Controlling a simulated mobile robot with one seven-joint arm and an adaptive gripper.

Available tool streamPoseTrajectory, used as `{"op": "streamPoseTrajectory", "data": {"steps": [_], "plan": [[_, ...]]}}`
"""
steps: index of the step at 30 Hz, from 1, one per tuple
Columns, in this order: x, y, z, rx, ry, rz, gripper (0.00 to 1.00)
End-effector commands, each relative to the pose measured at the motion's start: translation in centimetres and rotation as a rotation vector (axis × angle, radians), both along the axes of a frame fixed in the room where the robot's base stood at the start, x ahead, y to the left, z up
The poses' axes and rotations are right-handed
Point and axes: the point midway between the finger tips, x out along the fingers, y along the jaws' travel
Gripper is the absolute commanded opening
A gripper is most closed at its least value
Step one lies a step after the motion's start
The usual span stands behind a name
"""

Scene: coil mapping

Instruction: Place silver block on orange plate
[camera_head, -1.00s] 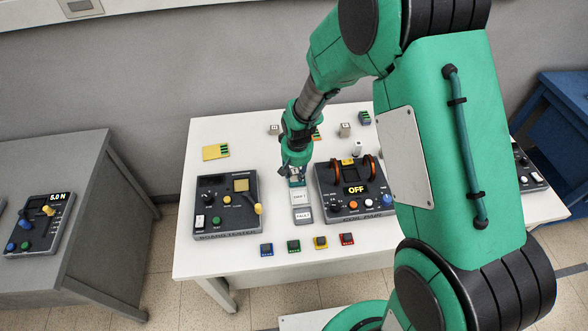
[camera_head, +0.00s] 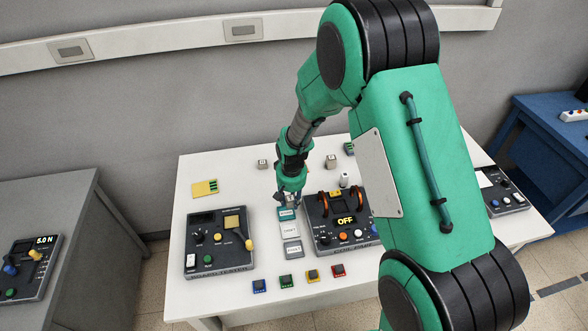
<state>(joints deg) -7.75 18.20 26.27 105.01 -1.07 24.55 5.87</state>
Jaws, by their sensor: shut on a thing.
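My gripper (camera_head: 289,204) points down just above the teal pad at the back of a column of small pads, between the two dark consoles. It is shut on a small silver-grey block, mostly hidden by the fingers. I cannot tell whether the block touches the pad. No other orange plate shows clearly now; my arm covers part of the back middle.
The board tester (camera_head: 220,242) stands left of my gripper, and a console with orange coils (camera_head: 345,220) stands close on its right. Small silver cubes (camera_head: 263,164) (camera_head: 331,161) stand at the back. Several coloured blocks (camera_head: 285,281) line the front. The table's left strip is clear.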

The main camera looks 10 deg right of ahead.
Motion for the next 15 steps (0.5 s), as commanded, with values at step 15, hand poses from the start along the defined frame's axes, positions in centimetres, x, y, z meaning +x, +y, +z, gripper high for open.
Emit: {"op": "streamPoseTrajectory", "data": {"steps": [15], "plan": [[4.1,-6.4,0.5,0.008,0.091,-0.09,0.01]]}}
